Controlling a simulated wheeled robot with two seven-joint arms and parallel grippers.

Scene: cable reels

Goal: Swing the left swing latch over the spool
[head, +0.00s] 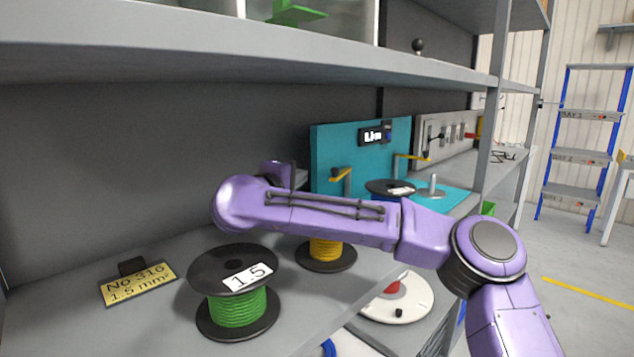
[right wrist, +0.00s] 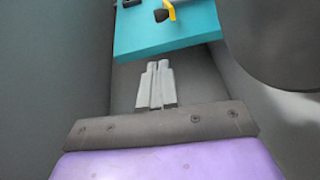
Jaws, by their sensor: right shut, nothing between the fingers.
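The left swing latch (head: 341,174), a yellow bar with a dark knob, stands in front of the upright teal board (head: 330,150). The latch also shows at the top of the right wrist view (right wrist: 171,10). A spool with a black top flange and white label (head: 389,187) sits on the teal base, right of the latch; my right forearm hides its lower part. A second yellow latch (head: 412,156) is farther right. My right gripper (right wrist: 158,64) is shut and empty, left of the board and apart from the latch. My left gripper is out of view.
A green cable reel (head: 238,310) and a yellow cable reel (head: 326,250) stand on the shelf. A number plate (head: 138,284) lies at the left. The upper shelf (head: 200,45) runs overhead. A bare metal post (head: 433,186) stands right of the spool.

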